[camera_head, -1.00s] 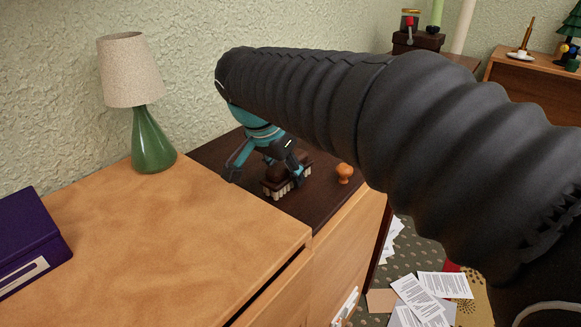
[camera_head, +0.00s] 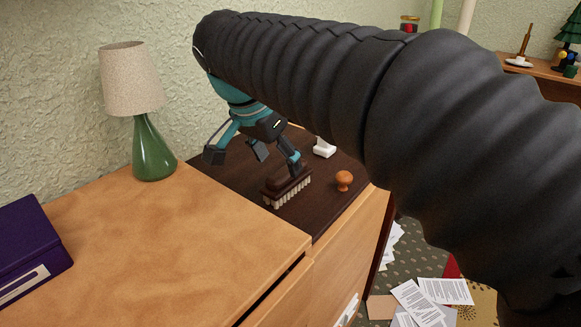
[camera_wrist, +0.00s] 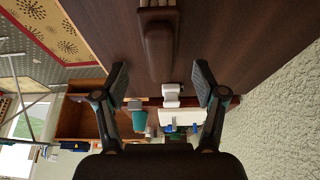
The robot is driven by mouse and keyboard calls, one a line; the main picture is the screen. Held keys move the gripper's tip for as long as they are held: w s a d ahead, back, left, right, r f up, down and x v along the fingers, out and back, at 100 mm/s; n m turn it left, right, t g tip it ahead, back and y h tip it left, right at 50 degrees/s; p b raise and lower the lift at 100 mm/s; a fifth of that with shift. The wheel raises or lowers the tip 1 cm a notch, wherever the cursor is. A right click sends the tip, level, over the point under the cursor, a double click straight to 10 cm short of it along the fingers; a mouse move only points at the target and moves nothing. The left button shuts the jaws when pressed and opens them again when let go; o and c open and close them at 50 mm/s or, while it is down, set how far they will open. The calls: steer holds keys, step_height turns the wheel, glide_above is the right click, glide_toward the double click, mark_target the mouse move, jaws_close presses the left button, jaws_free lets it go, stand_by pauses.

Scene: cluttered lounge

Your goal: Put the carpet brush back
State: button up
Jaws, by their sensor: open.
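The carpet brush (camera_head: 287,185) has a dark brown back and pale bristles. It rests bristles down on the dark brown cabinet top (camera_head: 325,214). In the wrist view the brush (camera_wrist: 158,45) lies beyond my fingertips, near the top of the picture, with its handle pointing toward me. My gripper (camera_head: 252,165) is open and empty, above and to the left of the brush in the head view. In the wrist view both fingers of my gripper (camera_wrist: 161,88) are spread wide with nothing between them.
An orange wooden knob-shaped object (camera_head: 344,180) and a small white object (camera_head: 324,148) stand on the dark top. A green lamp (camera_head: 153,150) and a purple binder (camera_head: 28,245) are on the lighter cabinet (camera_head: 165,245). Papers (camera_head: 430,300) lie on the floor.

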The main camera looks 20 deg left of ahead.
steer(key=v, duration=0.5)
steer(key=shift+s+r, duration=0.1)
steer(key=shift+r, duration=0.2)
steer(key=w+d+f+n+y, duration=0.1)
steer(key=d+f, duration=0.2)
steer(key=d, duration=0.9)
steer(key=d+f+n, duration=0.1)
steer(key=d+f, duration=0.1)
steer(key=d, duration=0.9)
steer(key=s+d+f+n+t, duration=0.1)
steer(key=s+d+f, duration=0.9)
steer(key=d+f, duration=0.3)
steer(key=shift+d, duration=1)
steer(key=shift+s, duration=0.1)
